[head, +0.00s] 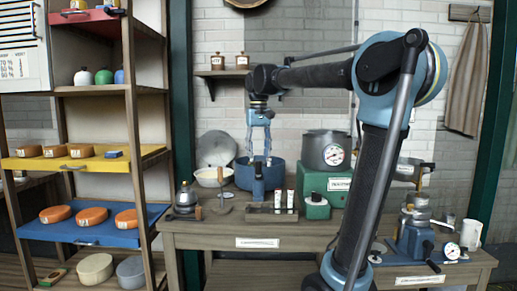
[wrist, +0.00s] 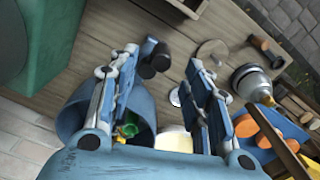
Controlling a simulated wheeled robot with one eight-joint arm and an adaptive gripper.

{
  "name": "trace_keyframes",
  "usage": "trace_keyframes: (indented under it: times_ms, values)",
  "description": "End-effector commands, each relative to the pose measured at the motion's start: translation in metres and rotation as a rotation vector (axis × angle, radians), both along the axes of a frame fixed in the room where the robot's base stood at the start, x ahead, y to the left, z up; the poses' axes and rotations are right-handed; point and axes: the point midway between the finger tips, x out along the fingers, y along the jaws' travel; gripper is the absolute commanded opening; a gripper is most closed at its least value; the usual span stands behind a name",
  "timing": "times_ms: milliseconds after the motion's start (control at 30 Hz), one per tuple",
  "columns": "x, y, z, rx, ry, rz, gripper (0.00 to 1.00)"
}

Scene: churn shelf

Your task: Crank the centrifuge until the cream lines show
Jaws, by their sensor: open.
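My gripper (head: 260,160) is open and empty, pointing down over the blue pot (head: 243,178) on the bench. In the wrist view its fingers (wrist: 165,85) stand wide apart, with no object held between them. No part is plainly marked as the centrifuge. A blue machine (head: 412,238) with a metal top, a dark handle and a dial stands at the bench's right end, apart from my gripper. A small metal domed device (head: 185,195) stands at the left end and also shows in the wrist view (wrist: 250,82). White tubes (head: 290,199) stand in a low rack; cream lines cannot be made out.
A blue upright tool (head: 258,185) stands in front of the pot. A green box (head: 322,182) carries a grey pot (head: 322,148) with a dial. A white bowl (head: 211,178) is left of the blue pot. A shelf rack (head: 130,110) with cheeses stands left.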

Motion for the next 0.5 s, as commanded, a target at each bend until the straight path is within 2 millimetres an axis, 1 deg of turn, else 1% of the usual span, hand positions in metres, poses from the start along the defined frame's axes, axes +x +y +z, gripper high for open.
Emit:
trace_keyframes:
  times_ms: [500]
  values:
    - [0.0,0.001,-0.029,0.0,0.0,0.001,0.45]
